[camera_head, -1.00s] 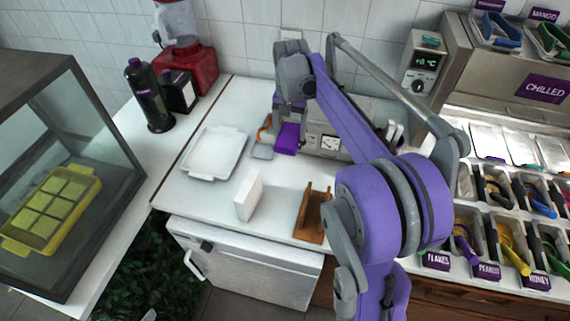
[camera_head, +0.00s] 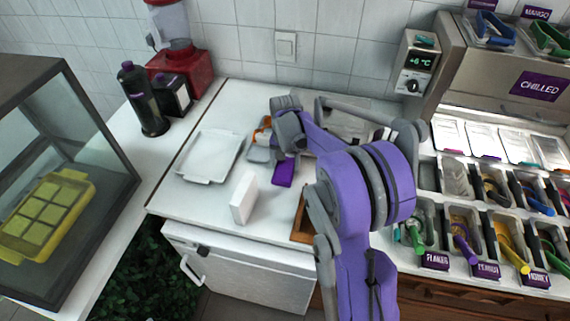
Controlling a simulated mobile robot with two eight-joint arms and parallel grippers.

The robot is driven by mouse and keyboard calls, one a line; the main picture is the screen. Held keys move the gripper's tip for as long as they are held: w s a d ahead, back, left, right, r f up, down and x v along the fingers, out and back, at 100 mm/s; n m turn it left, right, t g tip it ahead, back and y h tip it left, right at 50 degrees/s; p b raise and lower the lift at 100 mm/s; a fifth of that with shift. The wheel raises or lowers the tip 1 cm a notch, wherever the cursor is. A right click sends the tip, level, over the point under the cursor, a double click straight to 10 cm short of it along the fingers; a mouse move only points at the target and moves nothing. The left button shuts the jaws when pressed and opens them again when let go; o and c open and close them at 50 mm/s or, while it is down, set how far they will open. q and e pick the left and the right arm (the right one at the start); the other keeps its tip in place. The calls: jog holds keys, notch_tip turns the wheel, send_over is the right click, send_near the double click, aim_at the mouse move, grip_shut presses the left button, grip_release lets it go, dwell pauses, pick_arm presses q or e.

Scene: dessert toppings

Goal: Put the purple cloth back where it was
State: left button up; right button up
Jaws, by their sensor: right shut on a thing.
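The purple cloth (camera_head: 283,173) hangs below my right gripper (camera_head: 288,153), over the white counter between the white tray and the brown wooden holder. My right gripper is shut on the cloth, with its fingertips mostly hidden by the wrist and the cloth. I cannot tell whether the cloth's lower edge touches the counter. My left gripper is out of view.
A white tray (camera_head: 212,155) lies left of the cloth and a white upright block (camera_head: 244,198) stands in front. The wooden holder (camera_head: 300,222) is partly behind my arm. Topping bins with spoons (camera_head: 462,225) stand at right. A glass case (camera_head: 70,170) is at left.

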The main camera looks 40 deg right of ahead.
aim_at(285, 167)
jog(key=o, duration=0.9)
jog(key=shift+f, duration=0.15)
jog(key=o, duration=0.3)
notch_tip(285, 167, up, 12)
jog(key=s+a+f+n+t, duration=0.2)
jog(key=s+a+n, duration=0.1)
jog(key=s+a, duration=0.3)
jog(key=s+a+f+n+t, duration=0.1)
jog(key=s+a+f+n, duration=0.1)
jog(key=s+a, duration=0.4)
jog(key=s+a+f+n+t, duration=0.2)
jog(key=s+a+n, duration=0.3)
jog(key=s+a, duration=0.2)
jog(key=shift+s+a+f+t+p, duration=0.1)
jog(key=shift+a+t+p, duration=0.2)
jog(key=shift+a+p, duration=0.1)
